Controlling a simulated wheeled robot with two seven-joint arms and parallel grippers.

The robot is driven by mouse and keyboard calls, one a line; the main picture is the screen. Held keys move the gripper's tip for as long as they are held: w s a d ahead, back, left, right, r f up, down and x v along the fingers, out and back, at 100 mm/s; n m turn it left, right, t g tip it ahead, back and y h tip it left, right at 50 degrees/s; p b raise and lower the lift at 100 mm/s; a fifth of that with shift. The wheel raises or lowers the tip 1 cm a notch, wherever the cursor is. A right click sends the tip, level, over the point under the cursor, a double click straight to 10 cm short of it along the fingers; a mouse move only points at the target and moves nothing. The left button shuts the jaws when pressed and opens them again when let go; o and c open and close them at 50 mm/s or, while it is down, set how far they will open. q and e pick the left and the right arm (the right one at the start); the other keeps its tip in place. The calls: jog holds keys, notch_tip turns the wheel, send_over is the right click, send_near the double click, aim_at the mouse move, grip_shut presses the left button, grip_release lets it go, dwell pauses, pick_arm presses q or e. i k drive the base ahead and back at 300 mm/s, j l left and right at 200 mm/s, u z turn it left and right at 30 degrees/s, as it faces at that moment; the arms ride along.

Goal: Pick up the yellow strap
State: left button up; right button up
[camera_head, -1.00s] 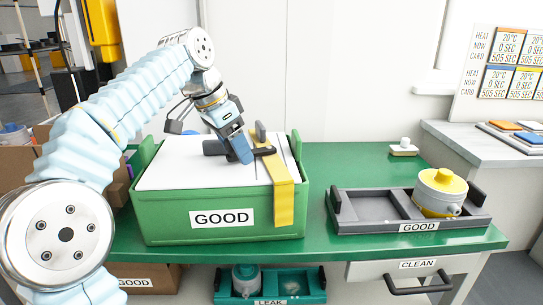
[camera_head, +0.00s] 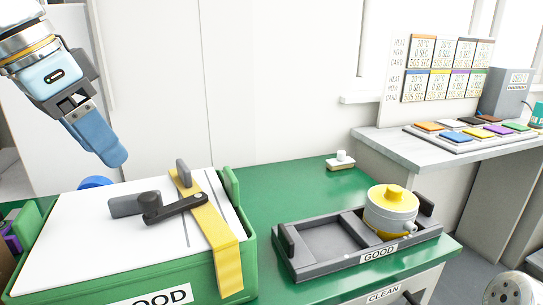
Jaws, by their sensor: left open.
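The yellow strap (camera_head: 213,225) lies across the right part of the white lid (camera_head: 90,236) of a green box (camera_head: 246,222). Its front end hangs down over the box's front side. A dark grey lever (camera_head: 173,207) on the lid reaches across the strap, and a grey upright tab (camera_head: 184,174) stands at the strap's far end. My left gripper (camera_head: 108,148) is at the upper left, open and empty, pointing down, above and left of the strap and apart from it. Its blue fingers overlap in this view.
A grey tray (camera_head: 318,248) marked GOOD holds a yellow-topped grey pot (camera_head: 390,212) right of the box. A small white-knobbed block (camera_head: 341,161) stands behind it. Green table (camera_head: 285,185) between box and tray is clear. A side counter carries several coloured cards.

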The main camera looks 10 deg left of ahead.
aim_at(224, 243)
jog(key=k, duration=1.5)
